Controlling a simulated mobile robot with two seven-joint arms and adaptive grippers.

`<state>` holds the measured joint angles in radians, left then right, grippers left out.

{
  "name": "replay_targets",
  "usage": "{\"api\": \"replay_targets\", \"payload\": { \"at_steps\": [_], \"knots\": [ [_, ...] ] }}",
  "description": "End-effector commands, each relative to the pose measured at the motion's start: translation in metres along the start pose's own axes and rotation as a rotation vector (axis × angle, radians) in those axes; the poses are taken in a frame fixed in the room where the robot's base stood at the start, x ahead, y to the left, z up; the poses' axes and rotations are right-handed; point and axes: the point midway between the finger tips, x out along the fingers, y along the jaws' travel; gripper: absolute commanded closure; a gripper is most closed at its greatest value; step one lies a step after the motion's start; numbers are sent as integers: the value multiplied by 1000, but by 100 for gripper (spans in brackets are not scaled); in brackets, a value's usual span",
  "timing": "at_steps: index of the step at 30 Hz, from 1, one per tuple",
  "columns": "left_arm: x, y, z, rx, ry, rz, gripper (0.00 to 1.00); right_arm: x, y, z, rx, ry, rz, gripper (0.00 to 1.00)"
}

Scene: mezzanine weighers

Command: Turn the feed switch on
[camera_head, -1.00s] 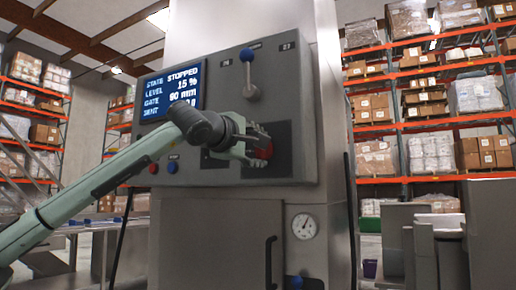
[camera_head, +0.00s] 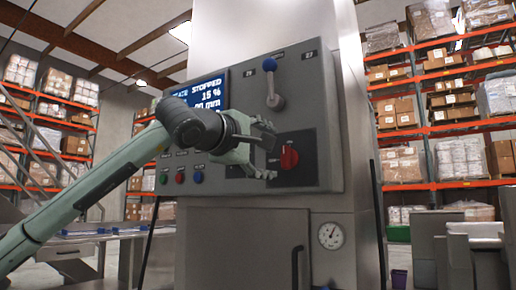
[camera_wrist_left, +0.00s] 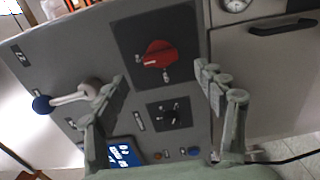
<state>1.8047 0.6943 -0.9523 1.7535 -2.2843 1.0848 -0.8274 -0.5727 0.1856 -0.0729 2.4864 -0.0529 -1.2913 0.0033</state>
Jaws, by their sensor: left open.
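A grey control panel (camera_head: 330,110) carries a red rotary knob (camera_head: 289,157) on a dark square plate; the knob also shows in the left wrist view (camera_wrist_left: 158,54). A small black selector (camera_wrist_left: 172,117) sits on another dark plate beside it; in the head view my gripper hides it. I cannot read which of these is labelled feed. The screen (camera_head: 208,95) reads STOPPED and 15 %. My left gripper (camera_head: 272,150) is open and empty, left of the red knob and apart from it. Its fingers (camera_wrist_left: 160,82) point toward the panel. My right gripper is out of view.
A blue-tipped lever (camera_head: 272,85) sticks out above the knob. Green, red and blue buttons (camera_head: 180,178) line the panel's lower left. A gauge (camera_head: 331,236) and a door handle (camera_head: 296,262) are below. Racks (camera_head: 455,120) stand behind.

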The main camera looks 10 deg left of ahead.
Motion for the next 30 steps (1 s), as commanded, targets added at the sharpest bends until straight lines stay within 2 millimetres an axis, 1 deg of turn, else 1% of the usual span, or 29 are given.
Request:
{"api": "replay_targets", "payload": {
  "at_steps": [1,4,6,10,26,29,30],
  "knots": [
    [-10,0,0,0,-1,2,29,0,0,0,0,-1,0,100],
    [-27,0,0,1,0,1,29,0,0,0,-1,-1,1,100],
    [-35,0,0,0,0,1,29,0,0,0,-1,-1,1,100],
    [-44,-1,0,0,-1,-1,29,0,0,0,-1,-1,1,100],
    [-45,0,0,-1,-1,-1,29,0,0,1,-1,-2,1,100],
    [-42,-6,6,-16,-24,-10,29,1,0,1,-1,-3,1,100],
    [-38,-12,12,-37,-54,-20,29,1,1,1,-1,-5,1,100]
  ]
}}
